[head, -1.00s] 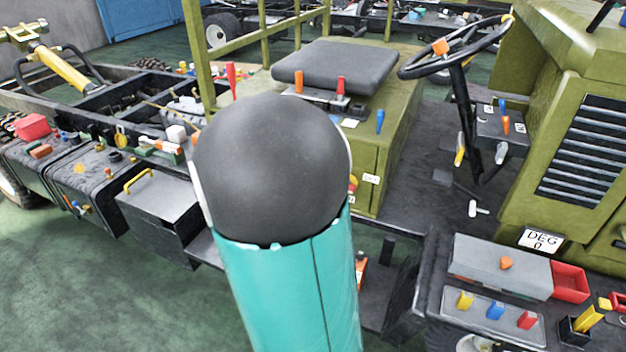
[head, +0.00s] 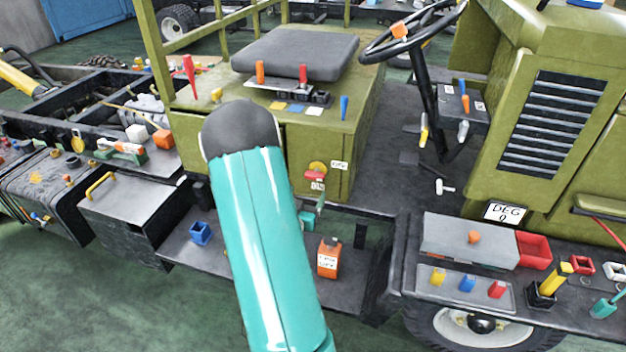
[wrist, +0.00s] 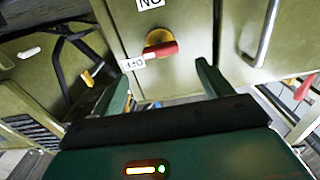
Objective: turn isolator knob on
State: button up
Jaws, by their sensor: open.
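The isolator knob is a red handle (head: 316,175) on a yellow disc (head: 318,167), on the front of the green seat box. In the wrist view the red handle (wrist: 162,49) lies nearly level across the yellow disc (wrist: 157,37). An OFF label (wrist: 132,64) is beside the handle's left end, and an ON label (wrist: 150,3) is at the top edge. My gripper (wrist: 162,82) is open and empty, its two green fingers apart and facing the panel. The knob shows between and beyond the fingertips, with no contact visible. In the head view my arm hides most of the gripper.
A metal bar handle (wrist: 264,35) is on the panel right of the knob in the wrist view. An orange bottle (head: 329,258) and a blue cup (head: 201,233) stand on the step below the seat box. A grey control box (head: 470,240) is at the right.

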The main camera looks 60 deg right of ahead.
aim_at(313, 179)
jog(key=d, duration=0.2)
jog(key=w+d, duration=0.1)
jog(key=d, duration=0.5)
jog(key=shift+w, duration=0.15)
jog(key=c, duration=1)
